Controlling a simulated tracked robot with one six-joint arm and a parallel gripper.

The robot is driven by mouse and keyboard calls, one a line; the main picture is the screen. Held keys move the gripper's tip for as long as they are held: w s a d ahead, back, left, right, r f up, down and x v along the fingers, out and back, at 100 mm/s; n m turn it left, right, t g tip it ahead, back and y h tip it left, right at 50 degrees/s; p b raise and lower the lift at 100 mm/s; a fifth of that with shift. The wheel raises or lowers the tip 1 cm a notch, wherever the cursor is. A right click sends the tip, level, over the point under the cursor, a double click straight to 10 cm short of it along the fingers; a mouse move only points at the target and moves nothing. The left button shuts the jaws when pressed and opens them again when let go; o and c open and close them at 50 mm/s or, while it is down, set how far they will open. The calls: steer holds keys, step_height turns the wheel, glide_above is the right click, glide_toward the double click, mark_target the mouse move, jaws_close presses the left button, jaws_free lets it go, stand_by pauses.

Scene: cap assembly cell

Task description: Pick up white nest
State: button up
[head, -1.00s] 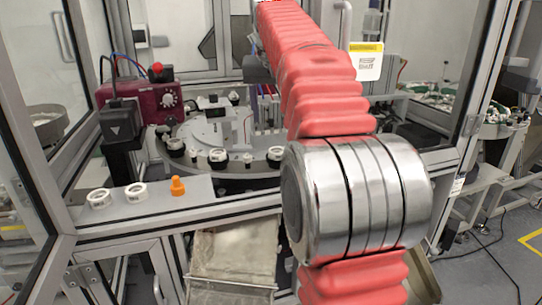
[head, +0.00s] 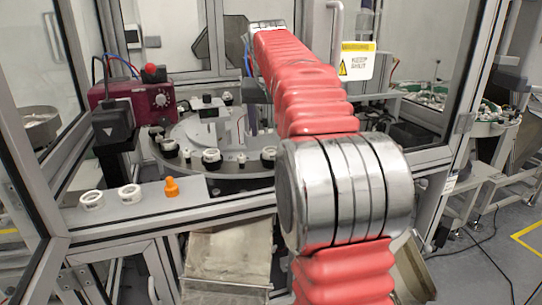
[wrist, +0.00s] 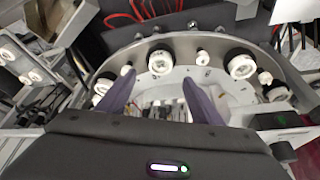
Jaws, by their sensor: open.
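White nests, which are round white ring-shaped pieces, stand around the rim of the round turntable. In the wrist view one white nest (wrist: 160,62) with a dark centre stands ahead of my gripper, another (wrist: 241,64) is to its right, and others sit at the sides. My gripper (wrist: 158,96) is open, with its two dark purple fingers apart and nothing visible between them. In the head view white nests (head: 211,156) show on the turntable's near rim (head: 222,169). The fingers cannot be made out there.
A maroon control box (head: 152,97) with a red button is at the left. Metal frame posts (head: 474,90) enclose the cell. Small white pegs (wrist: 194,55) stand between the nests on the rim.

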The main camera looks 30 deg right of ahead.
mark_target(271, 152)
steer(key=shift+x, duration=1.15)
steer(key=shift+f, duration=0.1)
steer(key=shift+x, duration=2.5)
steer(key=shift+c, duration=0.5)
steer(key=c, duration=1)
steer(key=shift+c, duration=0.2)
step_height(271, 152, up, 10)
